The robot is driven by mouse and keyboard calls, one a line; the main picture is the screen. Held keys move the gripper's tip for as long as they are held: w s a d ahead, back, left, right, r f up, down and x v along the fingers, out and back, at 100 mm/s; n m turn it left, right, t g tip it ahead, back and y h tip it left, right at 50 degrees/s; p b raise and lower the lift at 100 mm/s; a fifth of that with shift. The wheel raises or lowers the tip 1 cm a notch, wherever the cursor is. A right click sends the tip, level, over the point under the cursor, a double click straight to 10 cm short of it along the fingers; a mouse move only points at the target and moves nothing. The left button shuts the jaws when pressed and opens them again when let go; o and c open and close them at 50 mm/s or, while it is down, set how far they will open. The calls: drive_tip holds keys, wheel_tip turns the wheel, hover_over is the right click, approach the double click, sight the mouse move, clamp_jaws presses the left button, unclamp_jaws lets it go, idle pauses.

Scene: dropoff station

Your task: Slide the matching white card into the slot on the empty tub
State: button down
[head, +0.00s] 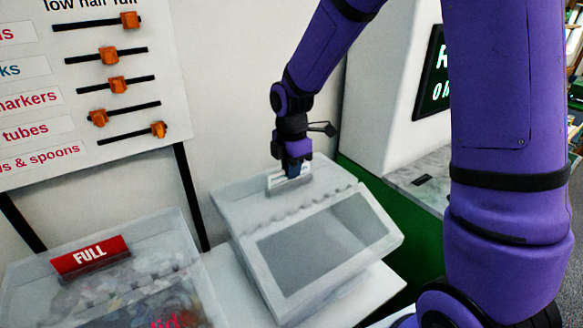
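The empty tub (283,274), a pale grey box with a large front window, stands on a white surface in the middle of the head view. Nothing shows inside it. A slot holder (290,187) sits on top, at its back part. My gripper (292,172) is directly above the holder, pointing down. A white card (275,181) shows at the holder, just below my gripper, upright. Whether the card is fully seated in the slot cannot be told. The fingers are small and dark against the card, and their grip on it is unclear.
A second tub (150,262) with a red FULL card (90,256) and mixed contents stands at the left. A slider board (85,70) with orange knobs is on the wall behind. A white cabinet with a dark screen (432,85) stands at the right.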

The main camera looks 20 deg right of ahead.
drive_tip(key=shift+f, duration=0.1)
drive_tip(key=c, duration=1.2)
unclamp_jaws()
drive_tip(key=shift+c, duration=0.2)
wheel_tip(320, 180, up, 11)
drive_tip(key=shift+f, duration=0.1)
drive_tip(key=s+d+r+m+t, duration=0.1)
drive_tip(key=s+d+r+m, duration=0.1)
drive_tip(key=s+m, duration=0.4)
drive_tip(key=s+d+r+m+t, duration=0.2)
drive_tip(key=s+r+m, duration=0.3)
drive_tip(key=s, duration=0.5)
drive_tip(key=s+d+r+m+t, duration=0.2)
drive_tip(key=s+d+r+m, duration=0.1)
drive_tip(key=s+m, duration=0.6)
drive_tip(key=shift+r, duration=0.15)
